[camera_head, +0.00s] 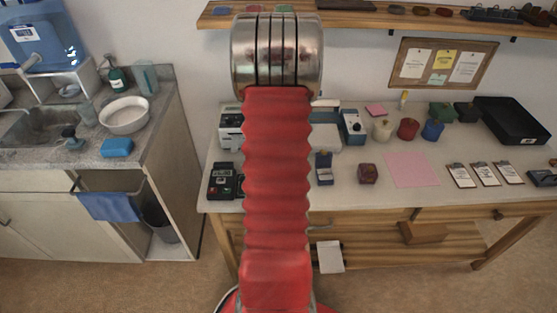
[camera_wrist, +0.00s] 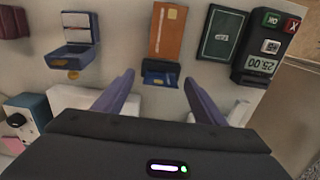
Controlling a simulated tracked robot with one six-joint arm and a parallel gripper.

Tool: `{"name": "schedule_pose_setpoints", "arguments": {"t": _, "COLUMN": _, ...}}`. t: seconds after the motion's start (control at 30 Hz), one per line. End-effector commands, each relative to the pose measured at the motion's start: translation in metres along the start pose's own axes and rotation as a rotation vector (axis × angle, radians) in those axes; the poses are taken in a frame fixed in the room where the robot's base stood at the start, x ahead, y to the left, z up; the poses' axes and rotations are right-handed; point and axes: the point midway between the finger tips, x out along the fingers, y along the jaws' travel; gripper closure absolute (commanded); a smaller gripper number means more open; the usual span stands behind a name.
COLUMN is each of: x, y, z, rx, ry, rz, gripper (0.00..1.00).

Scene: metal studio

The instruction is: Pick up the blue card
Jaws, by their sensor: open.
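My gripper (camera_wrist: 159,77) is open, with one purple-grey finger on each side of the blue card. No contact between fingers and card is visible, and the height gap cannot be told. In the head view my red arm hides the blue card and my gripper.
In the wrist view, a dark green card (camera_wrist: 221,35) and a payment terminal (camera_wrist: 265,47) lie right of the card. An open blue box (camera_wrist: 75,50) stands left. In the head view, the white table (camera_head: 345,190) has a pink sheet (camera_head: 412,170) and clipboards (camera_head: 484,174) at right.

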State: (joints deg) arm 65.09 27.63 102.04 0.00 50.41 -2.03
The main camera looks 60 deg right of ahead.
Motion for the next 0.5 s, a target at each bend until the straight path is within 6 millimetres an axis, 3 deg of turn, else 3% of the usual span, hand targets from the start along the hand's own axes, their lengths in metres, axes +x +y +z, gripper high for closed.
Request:
{"name": "schedule_pose_setpoints", "arguments": {"t": 0.17, "x": 0.018, "y": 0.000, "z": 0.000, "rx": 0.000, "ry": 0.001, "rz": 0.000, "gripper": 0.36}}
{"name": "schedule_pose_setpoints", "arguments": {"t": 0.5, "x": 0.020, "y": 0.000, "z": -0.001, "rx": 0.000, "ry": 0.002, "rz": 0.000, "gripper": 0.36}}
